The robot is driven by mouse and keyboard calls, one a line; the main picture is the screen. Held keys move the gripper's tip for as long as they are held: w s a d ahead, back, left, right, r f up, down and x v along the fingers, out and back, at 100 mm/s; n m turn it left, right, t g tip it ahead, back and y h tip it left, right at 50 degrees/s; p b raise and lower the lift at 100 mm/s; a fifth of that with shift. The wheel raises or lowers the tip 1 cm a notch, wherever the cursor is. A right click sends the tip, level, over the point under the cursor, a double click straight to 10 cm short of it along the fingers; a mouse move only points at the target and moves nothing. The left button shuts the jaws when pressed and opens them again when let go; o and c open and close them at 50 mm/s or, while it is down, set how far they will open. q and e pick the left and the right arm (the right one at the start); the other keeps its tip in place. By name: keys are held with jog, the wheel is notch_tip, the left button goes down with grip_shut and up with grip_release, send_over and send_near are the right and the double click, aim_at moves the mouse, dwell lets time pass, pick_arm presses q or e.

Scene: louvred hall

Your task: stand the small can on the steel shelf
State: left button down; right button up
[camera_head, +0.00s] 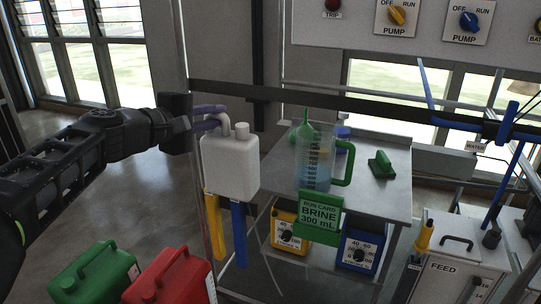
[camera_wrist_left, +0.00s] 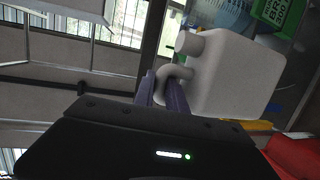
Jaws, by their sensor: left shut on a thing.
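The small can is white, with a cap and a looped handle; in the head view the can (camera_head: 231,168) hangs roughly upright in the air at the shelf's left edge. My left gripper (camera_head: 215,118), with purple fingers, comes in from the left and is shut on its handle. The left wrist view shows the gripper (camera_wrist_left: 166,92) on the handle and the white can body (camera_wrist_left: 235,80). The steel shelf (camera_head: 372,207) is the grey top to the right of the can. I cannot tell whether the can touches its edge. My right gripper is not in view.
A measuring jug (camera_head: 315,160) of bluish liquid, a green clip-like thing (camera_head: 381,164) and a run card (camera_head: 320,214) are at the shelf. A dark bar (camera_head: 350,103) crosses behind. Green (camera_head: 97,274) and red (camera_head: 172,280) cans stand lower left. The shelf's right part has free room.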

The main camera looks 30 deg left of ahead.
pick_arm(q)
jog(key=r+p+x, duration=0.3)
jog(key=x, duration=1.3)
jog(key=shift+w+r, duration=0.25)
jog(key=shift+w, duration=0.35)
jog(key=shift+w+d, duration=0.1)
jog(key=shift+d, duration=0.1)
jog(key=shift+w+f+b, duration=0.2)
jog(key=shift+f+b, duration=0.2)
jog(key=shift+f, duration=0.45)
jog(key=shift+w+f+b, duration=0.15)
jog(key=shift+f+b, duration=0.2)
jog(key=shift+f, duration=0.55)
jog(key=shift+f, duration=0.15)
jog(key=c, duration=1.4)
grip_release()
jog(key=shift+f, duration=0.1)
jog(key=shift+o, duration=0.2)
